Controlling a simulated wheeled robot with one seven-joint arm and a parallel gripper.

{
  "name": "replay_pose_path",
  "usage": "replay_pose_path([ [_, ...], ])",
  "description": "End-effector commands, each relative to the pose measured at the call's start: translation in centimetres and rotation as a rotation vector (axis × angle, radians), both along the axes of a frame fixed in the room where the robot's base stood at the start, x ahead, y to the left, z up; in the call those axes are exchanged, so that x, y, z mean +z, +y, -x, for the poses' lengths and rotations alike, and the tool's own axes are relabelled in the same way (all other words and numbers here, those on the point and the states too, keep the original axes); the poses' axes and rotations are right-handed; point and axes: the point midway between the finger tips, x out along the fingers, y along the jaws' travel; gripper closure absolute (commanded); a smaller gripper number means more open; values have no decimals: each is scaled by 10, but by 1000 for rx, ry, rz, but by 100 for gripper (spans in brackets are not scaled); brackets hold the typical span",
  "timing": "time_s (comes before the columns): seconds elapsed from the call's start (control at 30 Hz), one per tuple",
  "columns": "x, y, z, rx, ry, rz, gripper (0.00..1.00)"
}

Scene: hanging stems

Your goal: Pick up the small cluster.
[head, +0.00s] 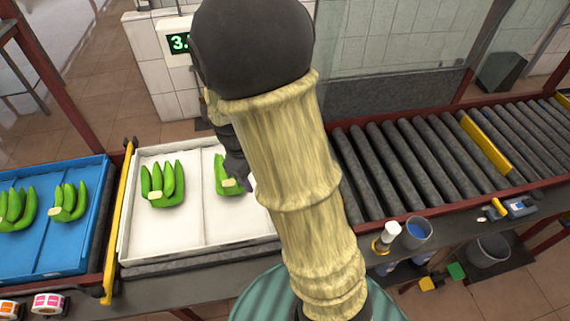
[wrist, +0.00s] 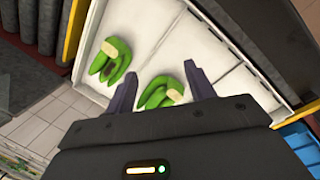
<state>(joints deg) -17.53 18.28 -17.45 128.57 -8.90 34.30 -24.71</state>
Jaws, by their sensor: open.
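In the wrist view a small green banana cluster (wrist: 160,92) lies in a white tray (wrist: 225,50), seen between the two fingers of my gripper (wrist: 160,73). The gripper is open and holds nothing. Another green cluster (wrist: 110,60) lies up and left of it and looks a little larger. In the head view, my gripper (head: 237,168) is over the white tray (head: 125,235) and partly covers a cluster (head: 223,180). A full cluster (head: 163,185) lies left of that, across a divider. My arm hides the tray's right part.
A blue crate (head: 60,270) with more bananas stands left of the tray, past a yellow bar (head: 118,220). Rollers (head: 400,160) run to the right. A scale display (head: 180,43) is behind. A cup (head: 415,233) and a bottle (head: 387,237) are at the front edge.

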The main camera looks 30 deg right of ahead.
Motion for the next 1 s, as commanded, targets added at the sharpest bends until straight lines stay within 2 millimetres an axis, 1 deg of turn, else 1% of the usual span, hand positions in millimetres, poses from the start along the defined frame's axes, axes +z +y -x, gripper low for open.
replay_pose_path([
  [0.03,5,-2,-13,89,48,54,46],
  [0.2,15,-13,-49,363,204,233,46],
  [0.33,22,-15,-64,480,279,319,46],
  [0.43,24,-16,-68,508,299,340,46],
  [0.77,22,-18,-67,508,300,339,46],
  [0.87,14,-23,-66,506,303,338,46],
  [1.0,-4,-35,-63,506,304,339,46],
])
